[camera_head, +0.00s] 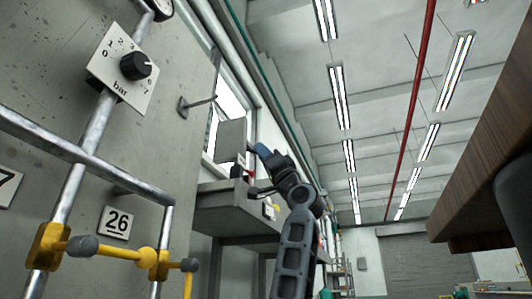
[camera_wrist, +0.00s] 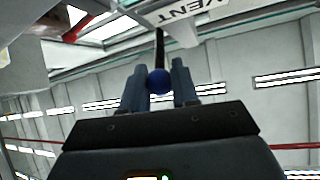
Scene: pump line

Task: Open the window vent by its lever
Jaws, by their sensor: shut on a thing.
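In the wrist view, the lever is a dark rod (camera_wrist: 160,46) ending in a blue ball knob (camera_wrist: 158,81). My gripper (camera_wrist: 160,72) is shut on this knob, with one finger on each side. A white plate lettered VENT (camera_wrist: 186,12) shows upside down near the rod's far end. In the head view, my gripper (camera_head: 264,151) is raised beside the bright window (camera_head: 231,100) in the left wall. The knob and lever cannot be made out clearly there. A grey panel (camera_head: 231,139) stands at the window; I cannot tell how far the vent is open.
A grey bench (camera_head: 233,211) stands below the window. A bracket (camera_head: 195,104) juts from the wall. Pipes with yellow valve fittings (camera_head: 48,246) and a bar dial (camera_head: 124,68) are at left. A wooden tabletop (camera_head: 482,179) overhangs at right.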

